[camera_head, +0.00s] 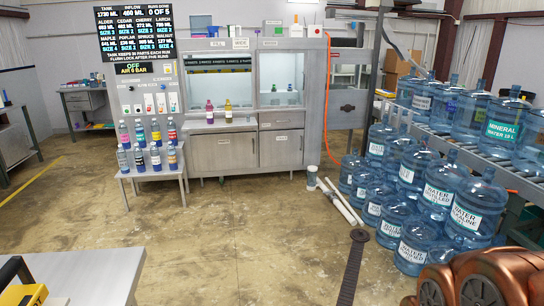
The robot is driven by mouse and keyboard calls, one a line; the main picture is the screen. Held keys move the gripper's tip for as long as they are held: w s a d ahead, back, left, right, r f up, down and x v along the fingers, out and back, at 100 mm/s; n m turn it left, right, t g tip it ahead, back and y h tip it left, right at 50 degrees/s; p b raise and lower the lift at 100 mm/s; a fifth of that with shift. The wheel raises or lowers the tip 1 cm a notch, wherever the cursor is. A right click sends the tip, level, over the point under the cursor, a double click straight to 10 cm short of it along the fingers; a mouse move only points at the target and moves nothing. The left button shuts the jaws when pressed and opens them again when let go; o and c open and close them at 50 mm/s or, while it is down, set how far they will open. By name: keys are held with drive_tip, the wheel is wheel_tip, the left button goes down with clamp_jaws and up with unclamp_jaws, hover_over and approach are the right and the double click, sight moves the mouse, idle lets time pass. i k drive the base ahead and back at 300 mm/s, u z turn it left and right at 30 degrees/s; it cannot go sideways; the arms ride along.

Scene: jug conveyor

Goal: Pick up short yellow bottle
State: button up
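A small yellow bottle (228,106) stands upright on the counter ledge (240,124) in front of the grey wash cabinet. A magenta bottle (209,112) stands just to its left, with a narrow gap between them. The yellow bottle looks slightly shorter than the magenta one. Both are far off and small, so their labels cannot be read.
A small stand (183,175) at the left holds several coloured bottles in two rows. Several big water jugs (440,185) fill the right, by a roller conveyor (478,155). White pipes (340,203) lie on the floor. The concrete floor (240,235) in the middle is open.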

sight(228, 107)
drive_tip(key=i, duration=1.8)
drive_tip(key=u, duration=0.3)
drive_tip(key=i, duration=1.75)
drive_tip(key=u, duration=0.55)
drive_tip(key=i, duration=0.7)
drive_tip(key=u, duration=0.05)
